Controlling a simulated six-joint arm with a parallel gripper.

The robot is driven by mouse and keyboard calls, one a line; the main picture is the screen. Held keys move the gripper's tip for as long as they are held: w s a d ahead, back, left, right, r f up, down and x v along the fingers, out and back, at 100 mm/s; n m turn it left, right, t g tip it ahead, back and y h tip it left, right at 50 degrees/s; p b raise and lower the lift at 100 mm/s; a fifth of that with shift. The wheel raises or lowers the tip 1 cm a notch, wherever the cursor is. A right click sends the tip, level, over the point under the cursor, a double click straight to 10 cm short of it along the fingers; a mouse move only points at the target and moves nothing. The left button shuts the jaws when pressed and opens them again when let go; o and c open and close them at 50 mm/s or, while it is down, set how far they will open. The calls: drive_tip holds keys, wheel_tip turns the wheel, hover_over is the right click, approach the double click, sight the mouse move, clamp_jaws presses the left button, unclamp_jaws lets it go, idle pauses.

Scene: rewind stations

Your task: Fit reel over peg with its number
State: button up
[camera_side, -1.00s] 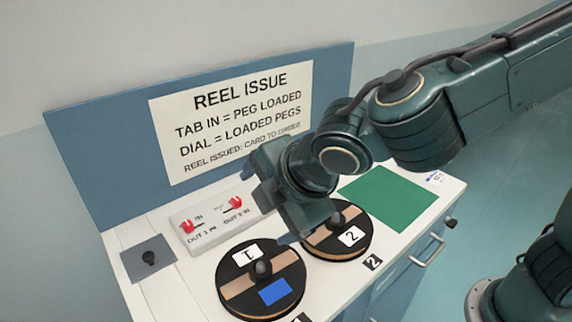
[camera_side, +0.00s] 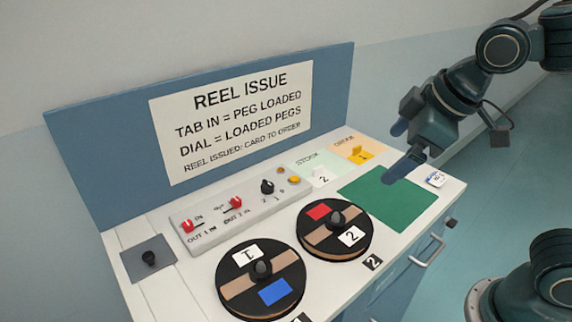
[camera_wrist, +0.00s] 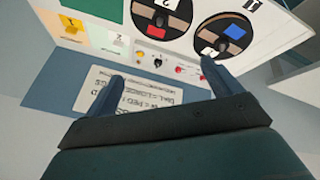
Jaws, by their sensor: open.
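A black reel marked 1 (camera_side: 235,290), with a tan band and a blue patch, lies flat at the front of the bench. A black reel marked 2 (camera_side: 317,238), with a red patch, lies behind it to the right. A dark round peg top or knob shows at the centre of each reel. Both also show in the wrist view, reel 1 (camera_wrist: 207,43) and reel 2 (camera_wrist: 178,22). My gripper (camera_side: 394,153) is open and empty, above the area of the green mat (camera_side: 385,207), apart from both reels. Its fingers also show in the wrist view (camera_wrist: 160,72).
A panel (camera_side: 213,232) has two red tabs, a black dial (camera_side: 267,187) and yellow lamps. Behind are a white card 2 (camera_side: 322,176) and a yellow card 1 (camera_side: 362,154). A sign board (camera_side: 100,170) stands behind.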

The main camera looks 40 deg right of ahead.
drive_tip(key=s+d+m, duration=0.5)
drive_tip(key=s+m, duration=0.1)
drive_tip(key=s, duration=0.3)
drive_tip(key=shift+s+d+f+m, duration=0.25)
drive_tip(key=shift+s+f+m, duration=0.05)
drive_tip(key=shift+f, duration=0.05)
